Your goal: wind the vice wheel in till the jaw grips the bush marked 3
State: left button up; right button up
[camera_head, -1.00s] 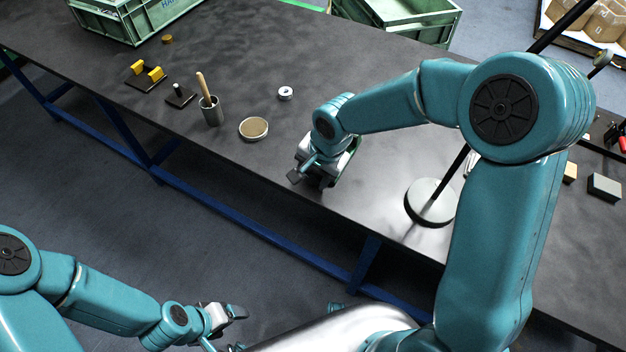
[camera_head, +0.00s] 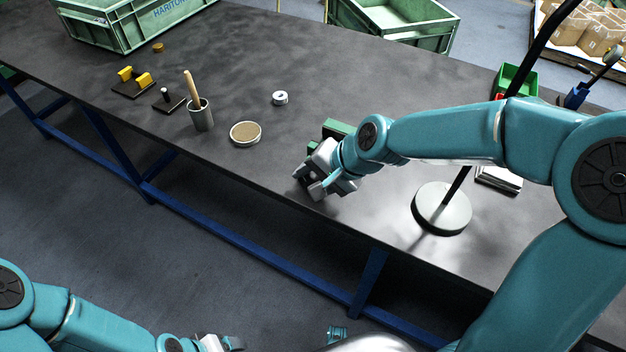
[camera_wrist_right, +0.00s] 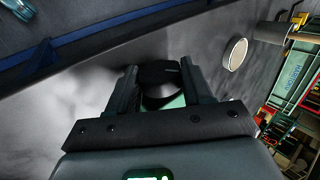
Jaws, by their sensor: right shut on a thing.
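The green vice (camera_head: 337,128) is at the table's front edge, mostly hidden behind my right wrist; a bit of its green body (camera_wrist_right: 172,102) shows in the wrist view. Its dark round wheel (camera_wrist_right: 160,74) sits between the right fingers. My right gripper (camera_head: 310,184) is shut on the wheel, with one finger on each side; it also shows in the wrist view (camera_wrist_right: 158,78). The jaw and anything in it are hidden. A small metal ring (camera_head: 280,98) lies apart on the table; I cannot read a mark on it. My left gripper (camera_head: 222,343) is cut off at the bottom edge, away from the table.
A lamp's round base (camera_head: 441,208) stands right of the vice, its pole rising past my right forearm. A shallow round dish (camera_head: 245,133), a cup with a wooden handle (camera_head: 202,115) and yellow-topped blocks (camera_head: 133,85) stand left. Green crates (camera_head: 395,20) are behind.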

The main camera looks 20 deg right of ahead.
jog(key=o, duration=1)
jog(key=p+v, duration=0.3)
jog(key=v, duration=1.3)
jog(key=shift+s+r, duration=0.1)
jog(key=shift+r, duration=0.05)
